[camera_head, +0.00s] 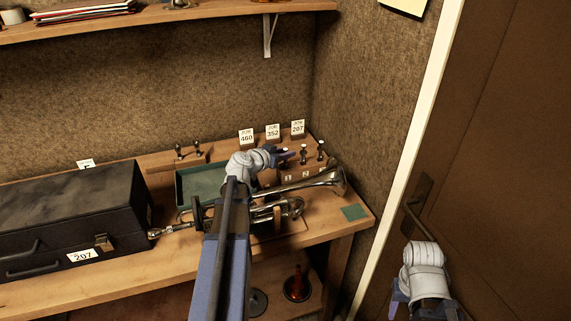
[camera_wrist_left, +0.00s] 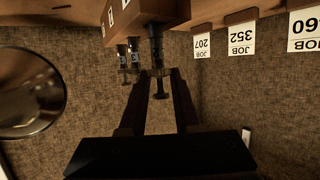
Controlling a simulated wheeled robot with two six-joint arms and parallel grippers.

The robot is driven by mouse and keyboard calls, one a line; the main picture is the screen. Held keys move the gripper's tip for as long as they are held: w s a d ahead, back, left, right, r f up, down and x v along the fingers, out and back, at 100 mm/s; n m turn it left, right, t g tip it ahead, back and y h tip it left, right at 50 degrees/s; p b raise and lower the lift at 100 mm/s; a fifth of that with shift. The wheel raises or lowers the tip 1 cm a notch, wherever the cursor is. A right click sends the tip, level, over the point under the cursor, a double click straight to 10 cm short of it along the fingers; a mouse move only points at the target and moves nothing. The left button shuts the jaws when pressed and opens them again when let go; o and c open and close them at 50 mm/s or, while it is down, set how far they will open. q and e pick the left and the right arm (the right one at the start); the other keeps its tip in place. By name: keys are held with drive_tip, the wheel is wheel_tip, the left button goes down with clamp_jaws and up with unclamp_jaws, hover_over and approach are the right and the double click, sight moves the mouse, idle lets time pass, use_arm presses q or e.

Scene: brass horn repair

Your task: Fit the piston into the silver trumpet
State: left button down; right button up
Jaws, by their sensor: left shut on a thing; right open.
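The silver trumpet (camera_head: 325,181) lies on the bench with its bell to the right; my left arm hides part of its middle. Its bell also shows in the left wrist view (camera_wrist_left: 28,92). My left gripper (camera_head: 285,155) is at the small wooden piston rack (camera_head: 298,176) behind the trumpet. In the left wrist view, which looks upside down, the left gripper (camera_wrist_left: 158,82) is shut on a piston (camera_wrist_left: 156,48) whose other end meets the rack block. Two other pistons (camera_head: 303,153) (camera_head: 320,149) stand upright to its right. My right gripper (camera_head: 425,305) is open and empty at lower right.
A black case (camera_head: 60,215) tagged 207 fills the bench's left. A green tray (camera_head: 187,192) lies behind the trumpet. Job cards 460 (camera_head: 246,137), 352 (camera_head: 273,132) and 207 (camera_head: 298,128) stand at the back. A door (camera_head: 500,160) is on the right.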

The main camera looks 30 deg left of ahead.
idle(0.3)
use_arm(q)
wheel_tip(320, 180, up, 10)
drive_tip(key=p, duration=1)
drive_tip(key=shift+r, duration=0.2)
